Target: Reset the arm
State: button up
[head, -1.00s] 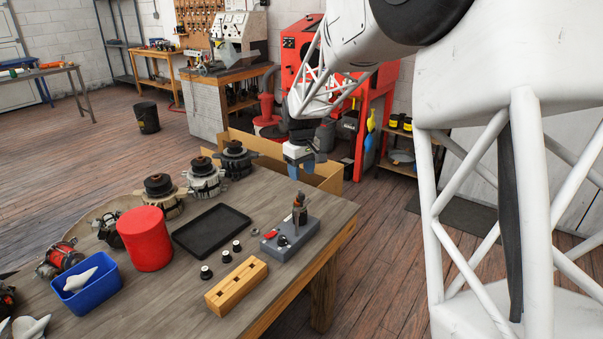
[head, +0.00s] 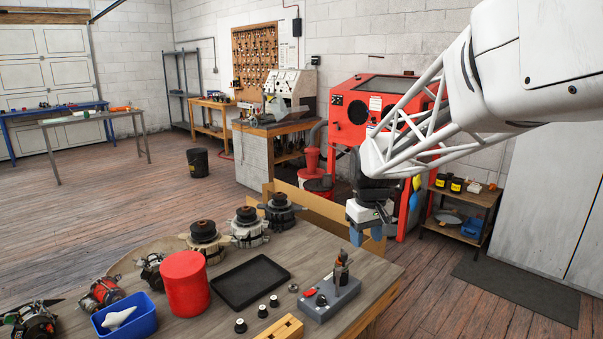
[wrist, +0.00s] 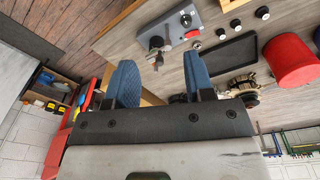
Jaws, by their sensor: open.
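My gripper (head: 368,236) hangs in the air past the far right edge of the workbench (head: 372,283), in front of the red cabinet. In the wrist view its two blue fingers (wrist: 160,85) stand apart with nothing between them. My white lattice arm reaches in from the upper right of the head view.
On the bench are a grey fixture block (head: 331,299), a black tray (head: 249,283), a red canister (head: 186,284), a blue bin (head: 125,318), a wooden block (head: 281,329) and several alternators (head: 204,238). A red cabinet (head: 368,115) and cardboard (head: 325,212) stand behind.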

jog(key=s+d+m+t, duration=0.1)
jog(key=s+d+m, duration=0.2)
jog(key=s, duration=2.9)
jog(key=shift+f+m+t, duration=0.3)
jog(key=shift+m+t, duration=0.1)
jog(key=shift+m, duration=0.4)
